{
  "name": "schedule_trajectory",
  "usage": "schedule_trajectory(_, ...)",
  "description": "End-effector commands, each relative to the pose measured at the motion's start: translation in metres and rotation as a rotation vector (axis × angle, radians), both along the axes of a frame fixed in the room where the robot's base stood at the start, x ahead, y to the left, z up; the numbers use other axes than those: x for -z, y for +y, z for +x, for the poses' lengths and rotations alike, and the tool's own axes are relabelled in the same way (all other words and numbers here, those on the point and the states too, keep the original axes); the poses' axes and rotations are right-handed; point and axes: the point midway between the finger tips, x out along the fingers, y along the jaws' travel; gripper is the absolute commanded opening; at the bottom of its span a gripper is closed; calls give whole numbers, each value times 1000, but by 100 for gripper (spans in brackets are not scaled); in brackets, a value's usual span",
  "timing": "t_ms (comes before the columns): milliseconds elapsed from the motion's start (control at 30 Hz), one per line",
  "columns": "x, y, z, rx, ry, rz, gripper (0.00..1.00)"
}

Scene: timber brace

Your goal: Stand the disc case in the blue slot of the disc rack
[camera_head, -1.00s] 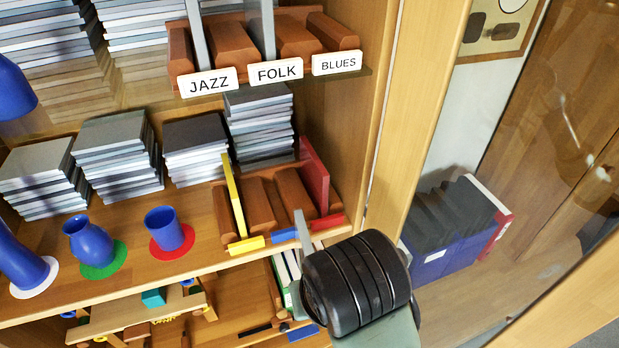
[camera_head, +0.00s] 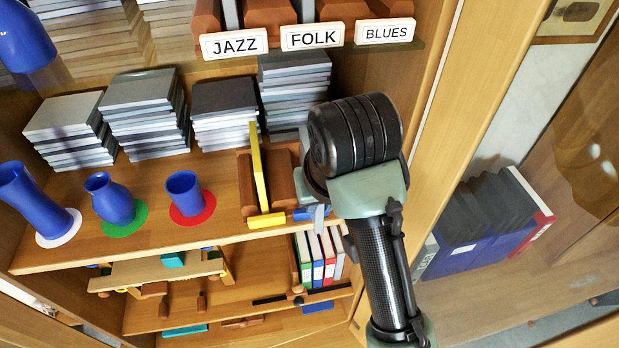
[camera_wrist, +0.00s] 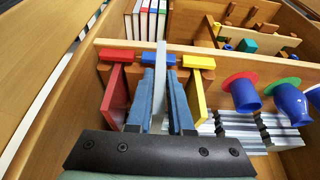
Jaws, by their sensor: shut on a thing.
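My gripper (camera_wrist: 166,100) is shut on the grey disc case (camera_wrist: 160,65), a thin upright plate between its two blue fingers. In the head view a piece of the case (camera_head: 319,215) shows at the rack's front, left of my wrist. The disc rack (camera_head: 243,190) is brown, with a yellow divider (camera_head: 259,170) standing at its yellow label (camera_head: 267,220). The blue label (camera_wrist: 177,62) lies at the case's front edge, between the red label (camera_wrist: 116,55) and the yellow one. Whether the case's lower edge is in the slot is hidden.
A red divider (camera_wrist: 115,95) stands left of my fingers in the wrist view. Stacks of grey cases (camera_head: 225,110) stand behind the rack. Blue vases and a blue cup (camera_head: 185,193) stand to the left on the shelf. The cabinet's side wall (camera_head: 425,120) is close on the right.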

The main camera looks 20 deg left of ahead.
Motion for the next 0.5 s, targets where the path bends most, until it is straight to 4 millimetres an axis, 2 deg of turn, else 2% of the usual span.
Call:
schedule_trajectory(33, -4, 8, 11, -2, 2, -5, 0)
schedule_trajectory(200, -5, 28, 42, 1, 0, -5, 0)
schedule_trajectory(333, -4, 39, 59, 0, 0, -4, 0)
schedule_trajectory(500, -2, 46, 69, 1, 0, -2, 0)
